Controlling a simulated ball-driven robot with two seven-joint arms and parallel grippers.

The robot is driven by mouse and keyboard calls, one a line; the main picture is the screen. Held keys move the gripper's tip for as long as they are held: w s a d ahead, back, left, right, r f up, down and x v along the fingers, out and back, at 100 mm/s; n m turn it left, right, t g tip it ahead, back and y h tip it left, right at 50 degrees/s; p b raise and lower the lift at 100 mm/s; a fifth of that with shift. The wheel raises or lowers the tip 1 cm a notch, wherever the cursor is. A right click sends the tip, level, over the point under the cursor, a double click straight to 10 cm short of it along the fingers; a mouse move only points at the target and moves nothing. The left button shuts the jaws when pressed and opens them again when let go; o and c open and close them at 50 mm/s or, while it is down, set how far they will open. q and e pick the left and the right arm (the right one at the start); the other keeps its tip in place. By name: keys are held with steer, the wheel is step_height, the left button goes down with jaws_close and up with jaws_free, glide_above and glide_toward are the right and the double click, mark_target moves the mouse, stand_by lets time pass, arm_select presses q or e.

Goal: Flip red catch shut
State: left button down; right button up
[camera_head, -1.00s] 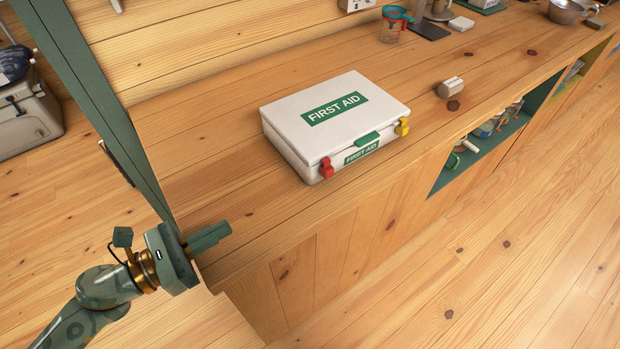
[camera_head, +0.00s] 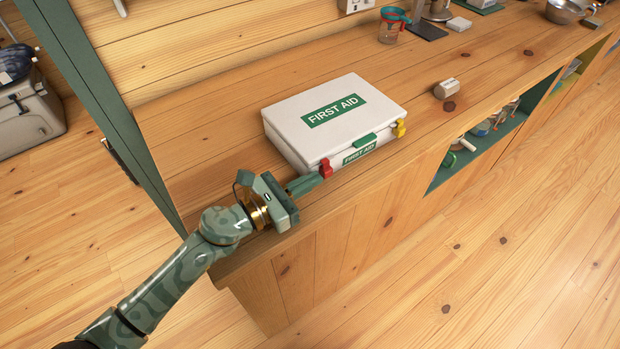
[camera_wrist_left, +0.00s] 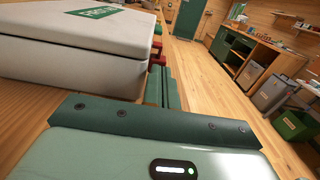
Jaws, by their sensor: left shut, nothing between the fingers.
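The white first aid case (camera_head: 290,120) lies on the wooden counter with its lid down. It also shows in the left wrist view (camera_wrist_left: 85,70). The red catch (camera_head: 326,168) is at the left end of the case's front side, and a yellow catch (camera_head: 399,128) is at the right end. My left gripper (camera_head: 318,180) is shut and empty, its fingertips just in front of the red catch. In the left wrist view the red catch (camera_wrist_left: 157,61) shows just beyond the fingertips (camera_wrist_left: 162,72); I cannot tell whether they touch. My right gripper is not in view.
The counter (camera_head: 230,140) is clear left of the case. The counter's front edge runs close below the case, with open shelves (camera_head: 485,135) at the right.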

arm_select(q)
steer(key=shift+w+d, duration=0.15)
steer(key=shift+d, duration=0.05)
